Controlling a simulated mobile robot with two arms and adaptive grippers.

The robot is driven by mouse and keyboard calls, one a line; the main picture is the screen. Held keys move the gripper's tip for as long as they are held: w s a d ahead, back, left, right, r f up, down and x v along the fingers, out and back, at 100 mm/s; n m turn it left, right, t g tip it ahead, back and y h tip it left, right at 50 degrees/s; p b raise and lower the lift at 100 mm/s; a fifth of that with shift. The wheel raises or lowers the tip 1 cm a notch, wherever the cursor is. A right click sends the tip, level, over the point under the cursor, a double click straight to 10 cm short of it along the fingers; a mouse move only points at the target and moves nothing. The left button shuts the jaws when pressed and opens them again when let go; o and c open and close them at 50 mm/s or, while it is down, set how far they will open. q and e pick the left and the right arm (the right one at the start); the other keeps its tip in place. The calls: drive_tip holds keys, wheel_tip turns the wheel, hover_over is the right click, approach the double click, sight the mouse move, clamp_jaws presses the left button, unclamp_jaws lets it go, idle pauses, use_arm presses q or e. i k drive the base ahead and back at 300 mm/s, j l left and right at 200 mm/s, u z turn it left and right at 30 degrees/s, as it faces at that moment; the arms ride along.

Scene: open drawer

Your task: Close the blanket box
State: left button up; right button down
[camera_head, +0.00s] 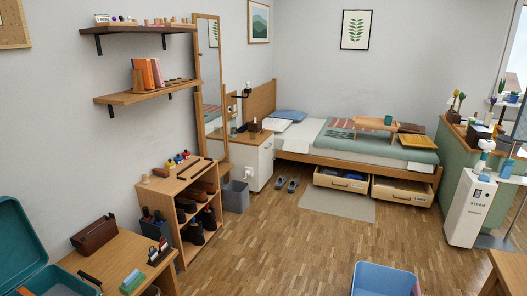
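Two light wooden box drawers stand out from under the bed (360,160) at the back. The left one (340,184) shows dark blue things inside its open top. The right one (401,197) is also open, with pale contents too small to make out. Both have a dark handle on the front. I cannot tell by look which of them is the blanket box. Neither of my grippers is in view.
A grey rug (338,207) lies before the drawers, with slippers (287,184) to its left. A blue bin (385,280) stands at the front. A white steamer (467,210) is at right. An open teal suitcase (20,245) is front left. The middle floor is clear.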

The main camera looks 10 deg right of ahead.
sight(355, 186)
drive_tip(key=i+z, duration=0.1)
drive_tip(key=i, duration=0.65)
drive_tip(key=i+j+z, duration=0.1)
drive_tip(key=i, duration=0.65)
drive_tip(key=i+j+z, duration=0.1)
drive_tip(key=i, duration=0.7)
drive_tip(key=i+z, duration=0.15)
drive_tip(key=i, duration=0.45)
drive_tip(key=i+z, duration=0.2)
drive_tip(key=i, duration=0.45)
drive_tip(key=i+j+z, duration=0.15)
drive_tip(key=i, duration=0.45)
drive_tip(key=i+j+z, duration=0.15)
drive_tip(key=i, duration=0.5)
